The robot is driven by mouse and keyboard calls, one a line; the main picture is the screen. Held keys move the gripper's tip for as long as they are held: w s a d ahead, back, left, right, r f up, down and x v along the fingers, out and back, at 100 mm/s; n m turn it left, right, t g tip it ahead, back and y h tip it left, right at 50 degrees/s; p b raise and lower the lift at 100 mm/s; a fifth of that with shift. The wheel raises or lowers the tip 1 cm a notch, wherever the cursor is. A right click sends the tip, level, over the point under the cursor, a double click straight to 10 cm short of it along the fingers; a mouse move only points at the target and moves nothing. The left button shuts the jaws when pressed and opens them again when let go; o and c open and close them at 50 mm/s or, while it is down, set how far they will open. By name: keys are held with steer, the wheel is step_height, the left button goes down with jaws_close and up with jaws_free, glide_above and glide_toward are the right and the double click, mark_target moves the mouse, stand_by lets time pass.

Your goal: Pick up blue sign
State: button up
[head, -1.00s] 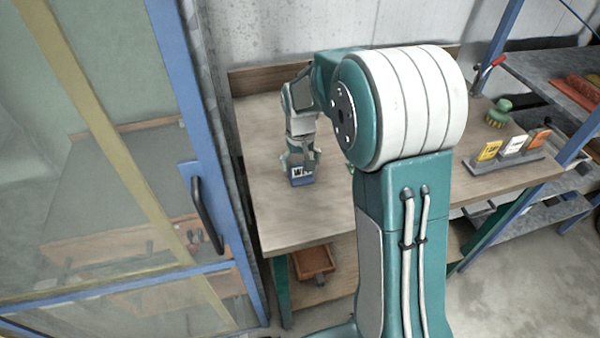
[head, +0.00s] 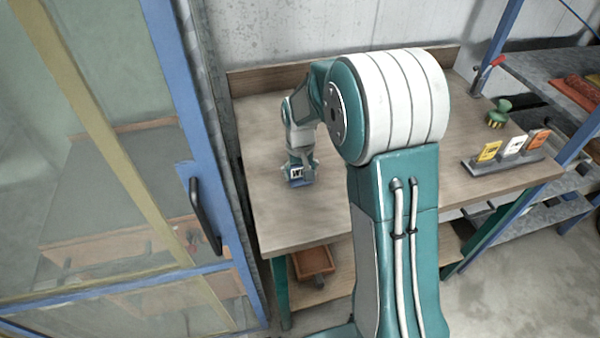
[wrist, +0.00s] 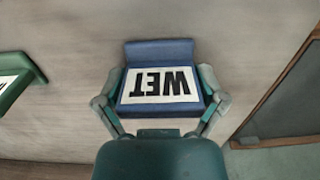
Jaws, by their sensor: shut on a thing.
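The blue sign (wrist: 160,52) has a white face with the word "WET", upside down in the wrist view. My gripper (wrist: 160,100) is shut on it, with one finger at each of its left and right sides. In the head view the blue sign (head: 297,182) is small, at the left part of the wooden table (head: 275,222). My gripper (head: 300,172) is right over it there. I cannot tell whether the sign rests on the table or is just above it.
A green object (wrist: 20,84) with a white face lies at the left in the wrist view. A rack (head: 503,163) with yellow, white and orange signs stands at the table's right. A green-handled brush (head: 499,113) is behind it. A blue-framed glass door (head: 190,130) is close on the left.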

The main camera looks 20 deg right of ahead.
steer(key=shift+r, duration=0.35)
steer(key=shift+c, duration=0.9)
step_height(320, 180, up, 3)
steer(key=shift+s+f, duration=0.1)
steer(key=shift+f, duration=0.05)
steer(key=s+a+r, duration=0.6)
steer(key=s+r, duration=0.4)
steer(key=s, duration=0.3)
steer(key=w+d+f, duration=0.2)
steer(key=w+f, duration=0.1)
steer(key=w, duration=0.2)
steer(key=w+d+f, duration=0.2)
steer(key=w+f, duration=0.2)
steer(key=w, duration=0.2)
steer(key=w+d+f, duration=0.2)
steer(key=w+f, duration=0.2)
steer(key=w, duration=0.2)
steer(key=shift+w+d+f, duration=0.1)
steer(key=shift+d+f, duration=0.05)
steer(key=shift+f, duration=0.1)
